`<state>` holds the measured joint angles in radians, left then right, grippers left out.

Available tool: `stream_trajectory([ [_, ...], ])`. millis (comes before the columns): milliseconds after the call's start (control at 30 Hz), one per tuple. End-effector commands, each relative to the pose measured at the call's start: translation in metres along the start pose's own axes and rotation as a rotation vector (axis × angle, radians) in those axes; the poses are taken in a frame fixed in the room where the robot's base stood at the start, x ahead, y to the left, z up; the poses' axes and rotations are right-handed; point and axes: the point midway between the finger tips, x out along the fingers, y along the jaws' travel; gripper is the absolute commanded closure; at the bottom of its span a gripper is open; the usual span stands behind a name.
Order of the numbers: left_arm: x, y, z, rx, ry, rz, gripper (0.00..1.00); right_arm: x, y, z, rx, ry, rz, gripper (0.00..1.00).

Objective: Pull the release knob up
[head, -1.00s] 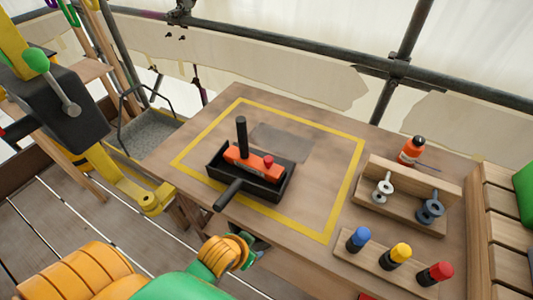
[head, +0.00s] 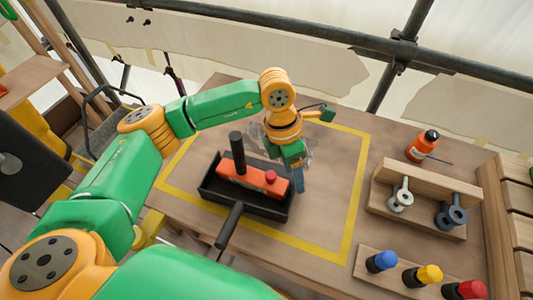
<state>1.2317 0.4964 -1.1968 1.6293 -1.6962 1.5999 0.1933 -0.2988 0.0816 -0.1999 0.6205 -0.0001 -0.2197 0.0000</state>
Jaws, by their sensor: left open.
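The red knob (head: 271,176), likely the release knob, sits on the right end of an orange block (head: 240,179). The block lies in a black tray (head: 272,208) with a handle sticking out toward me. A black upright post (head: 237,152) rises at the block's left end. My left arm reaches over from the left, and my left gripper (head: 299,182) points down just right of the knob, by the tray's right rear side. It looks apart from the knob. It is open, with nothing seen between its fingers, though they partly overlap in this view. My right gripper is not in view.
Yellow tape (head: 352,205) frames the work area on the table. On the right stand a wooden rack with a grey eye bolt (head: 401,197) and a blue one (head: 451,214), an orange bottle (head: 422,146), and a strip with blue, yellow and red caps (head: 382,261). The table inside the tape's right side is clear.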

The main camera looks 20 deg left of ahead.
Motion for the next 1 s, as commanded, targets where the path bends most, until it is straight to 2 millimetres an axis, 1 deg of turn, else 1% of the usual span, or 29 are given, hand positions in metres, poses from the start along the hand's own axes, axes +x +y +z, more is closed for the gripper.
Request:
stream_trajectory([
  [33,-0.009,0.022,-0.011,-0.021,0.06,0.09,0.34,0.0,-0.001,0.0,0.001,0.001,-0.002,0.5],
  [67,-0.014,0.032,-0.018,-0.033,0.091,0.132,0.34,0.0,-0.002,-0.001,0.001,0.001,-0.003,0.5],
  [100,-0.019,0.041,-0.024,-0.045,0.122,0.172,0.34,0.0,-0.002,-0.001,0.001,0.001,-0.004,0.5],
  [167,-0.021,0.048,-0.029,-0.055,0.147,0.201,0.34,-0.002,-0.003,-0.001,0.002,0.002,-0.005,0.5],
  [233,-0.013,0.051,-0.033,-0.058,0.157,0.206,0.34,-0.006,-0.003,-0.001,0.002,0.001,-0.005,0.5],
  [400,0.021,0.056,-0.038,-0.055,0.154,0.201,0.34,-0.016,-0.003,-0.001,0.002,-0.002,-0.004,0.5],
  [500,0.037,0.059,-0.04,-0.054,0.153,0.2,0.34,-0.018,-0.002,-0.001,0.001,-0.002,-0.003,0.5],
  [600,0.044,0.061,-0.04,-0.053,0.15,0.201,0.34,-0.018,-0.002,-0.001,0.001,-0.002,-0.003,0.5],
  [800,0.046,0.061,-0.04,-0.052,0.148,0.201,0.34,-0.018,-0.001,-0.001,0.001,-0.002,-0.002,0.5],
  [833,0.046,0.061,-0.04,-0.052,0.148,0.201,0.39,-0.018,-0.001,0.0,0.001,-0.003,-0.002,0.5],
  [867,0.046,0.061,-0.04,-0.052,0.148,0.2,0.47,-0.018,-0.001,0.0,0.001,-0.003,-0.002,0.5],
  [900,0.046,0.061,-0.04,-0.052,0.148,0.2,0.58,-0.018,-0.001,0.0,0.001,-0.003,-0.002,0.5],
  [967,0.046,0.061,-0.04,-0.051,0.148,0.2,0.74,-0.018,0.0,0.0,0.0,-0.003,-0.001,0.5],
  [1000,0.046,0.061,-0.04,-0.051,0.148,0.2,0.85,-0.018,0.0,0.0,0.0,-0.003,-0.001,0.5],
])
